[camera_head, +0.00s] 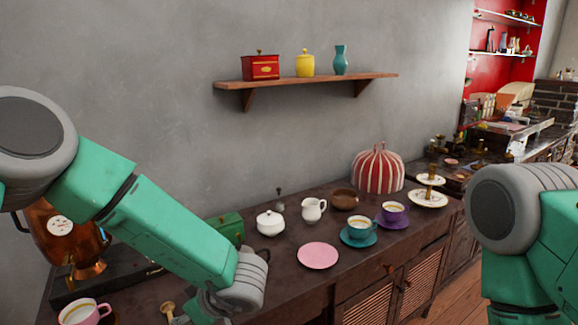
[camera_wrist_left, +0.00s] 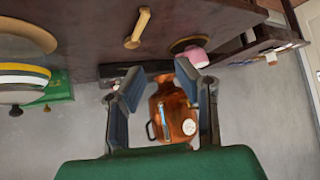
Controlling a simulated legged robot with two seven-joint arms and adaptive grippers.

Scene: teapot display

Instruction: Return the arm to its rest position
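My left arm comes in from the left in the head view. Its gripper (camera_head: 195,308) is low over the front of the sideboard, partly cut off by the bottom edge. In the left wrist view the two fingers of my left gripper (camera_wrist_left: 160,78) stand apart with nothing held between them. A copper urn (camera_wrist_left: 174,115) shows beyond the fingers; in the head view the urn (camera_head: 68,235) is partly behind my left arm. My right arm shows only as upper links at the right edge, and its gripper is out of view.
The sideboard (camera_head: 285,292) holds a pink cup (camera_head: 84,312), a pink plate (camera_head: 318,256), a white sugar bowl (camera_head: 270,223), a creamer (camera_head: 313,210), a teal cup (camera_head: 359,228), a purple cup (camera_head: 393,212) and a striped cosy (camera_head: 378,170). A wall shelf (camera_head: 300,82) hangs above.

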